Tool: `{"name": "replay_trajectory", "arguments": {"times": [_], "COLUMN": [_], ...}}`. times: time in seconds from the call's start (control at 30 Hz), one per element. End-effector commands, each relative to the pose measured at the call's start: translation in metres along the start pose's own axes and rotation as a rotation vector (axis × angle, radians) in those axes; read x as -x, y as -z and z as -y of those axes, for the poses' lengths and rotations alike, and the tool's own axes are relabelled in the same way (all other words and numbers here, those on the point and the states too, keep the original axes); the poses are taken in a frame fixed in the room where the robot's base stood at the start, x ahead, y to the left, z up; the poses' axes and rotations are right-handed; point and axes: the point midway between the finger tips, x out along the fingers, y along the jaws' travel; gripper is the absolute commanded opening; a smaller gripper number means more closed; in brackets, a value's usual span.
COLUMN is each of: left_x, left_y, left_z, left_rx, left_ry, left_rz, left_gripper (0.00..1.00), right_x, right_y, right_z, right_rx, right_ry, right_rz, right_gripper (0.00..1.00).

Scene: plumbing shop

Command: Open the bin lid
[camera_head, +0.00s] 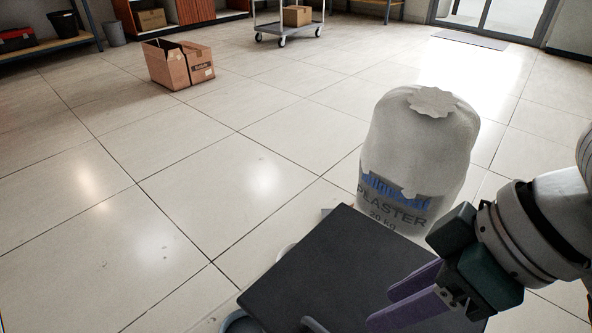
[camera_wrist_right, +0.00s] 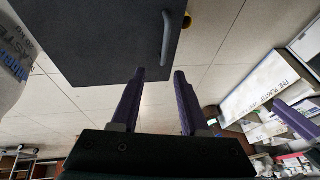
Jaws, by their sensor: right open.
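The bin lid (camera_head: 335,262) is a flat, dark square panel at the bottom centre of the head view. It also fills the upper left of the right wrist view (camera_wrist_right: 105,35). Its curved grey handle (camera_wrist_right: 168,40) shows there near the lid's right edge. The bin's body is mostly hidden beneath the lid. My right gripper (camera_head: 383,307) is open and empty, its purple fingers over the lid's right part in the head view. In the wrist view its fingertips (camera_wrist_right: 160,75) are just below the handle, not around it. A purple finger-like part (camera_wrist_right: 296,122) at the right may be my left gripper.
A white plaster bag (camera_head: 420,140) stands directly behind the lid. An open cardboard box (camera_head: 178,65) lies on the tiled floor at the back left. A trolley (camera_head: 290,25) with a small box stands farther back. The floor left of the lid is clear.

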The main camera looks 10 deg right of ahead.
Motion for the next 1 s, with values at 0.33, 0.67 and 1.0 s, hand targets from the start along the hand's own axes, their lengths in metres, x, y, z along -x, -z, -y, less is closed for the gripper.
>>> {"name": "replay_trajectory", "arguments": {"times": [0.33,0.67,1.0], "left_x": [-0.038,-0.063,-0.063], "left_y": [-0.013,-0.021,-0.021], "left_z": [0.000,-0.002,-0.002], "left_rx": [0.008,0.006,0.005], "left_ry": [0.003,0.002,0.002], "left_rz": [0.001,0.001,0.001], "left_gripper": [0.62,0.62,0.62], "right_x": [-0.057,-0.097,-0.099], "right_y": [-0.003,-0.001,-0.001], "right_z": [-0.002,-0.001,-0.001], "right_rx": [-0.002,0.000,0.000], "right_ry": [0.000,-0.001,-0.002], "right_rz": [-0.001,0.000,0.001], "right_gripper": [0.45,0.45,0.42]}}
